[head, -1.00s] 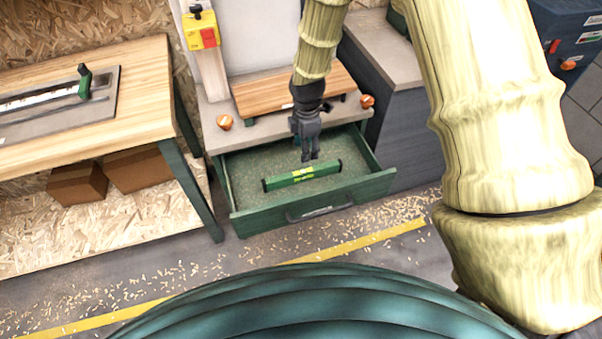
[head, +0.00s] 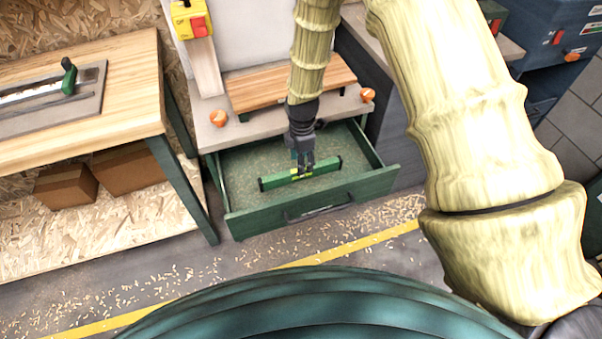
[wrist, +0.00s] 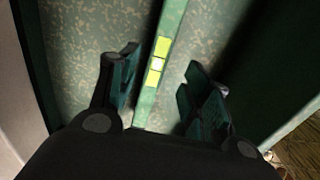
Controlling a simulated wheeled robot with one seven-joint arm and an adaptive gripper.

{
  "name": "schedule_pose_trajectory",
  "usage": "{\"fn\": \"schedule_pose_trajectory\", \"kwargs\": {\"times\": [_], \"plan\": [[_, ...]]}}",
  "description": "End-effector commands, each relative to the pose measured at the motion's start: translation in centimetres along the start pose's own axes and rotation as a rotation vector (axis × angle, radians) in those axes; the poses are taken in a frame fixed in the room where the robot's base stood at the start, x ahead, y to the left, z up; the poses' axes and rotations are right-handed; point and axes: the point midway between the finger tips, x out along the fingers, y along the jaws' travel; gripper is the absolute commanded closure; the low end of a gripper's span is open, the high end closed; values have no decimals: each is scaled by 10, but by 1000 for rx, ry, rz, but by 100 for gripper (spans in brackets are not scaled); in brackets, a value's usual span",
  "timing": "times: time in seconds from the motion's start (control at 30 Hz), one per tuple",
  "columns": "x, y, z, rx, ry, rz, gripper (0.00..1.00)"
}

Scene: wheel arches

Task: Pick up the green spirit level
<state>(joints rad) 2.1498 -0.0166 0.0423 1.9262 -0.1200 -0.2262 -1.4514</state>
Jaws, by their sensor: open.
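The green spirit level (head: 322,177) lies flat in the open drawer (head: 232,172), running across it at a slight slant. In the wrist view the level (wrist: 171,22) passes between my fingers, with its yellow-green vial section near the fingertips. My gripper (head: 304,170) is open and points down over the middle of the level. In the wrist view my gripper (wrist: 163,75) has one finger on each side of the level, with a gap on both sides. I cannot tell how far the fingertips are above the drawer floor.
The drawer's front panel (head: 318,205) and side walls surround the level. Above it stands a counter with a wooden board (head: 262,92) and two orange knobs (head: 218,118). A wooden workbench (head: 120,110) stands at left. The drawer floor around the level is clear.

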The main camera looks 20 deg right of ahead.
Motion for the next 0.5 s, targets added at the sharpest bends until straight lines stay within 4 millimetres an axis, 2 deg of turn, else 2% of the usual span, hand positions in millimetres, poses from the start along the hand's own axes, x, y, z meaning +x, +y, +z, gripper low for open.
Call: {"fn": "schedule_pose_trajectory", "kwargs": {"times": [0.27, 0.5], "plan": [[12, 0, 0, 1, 0, 0, 52], [36, 3, -1, 1, 0, -1, 52]]}}
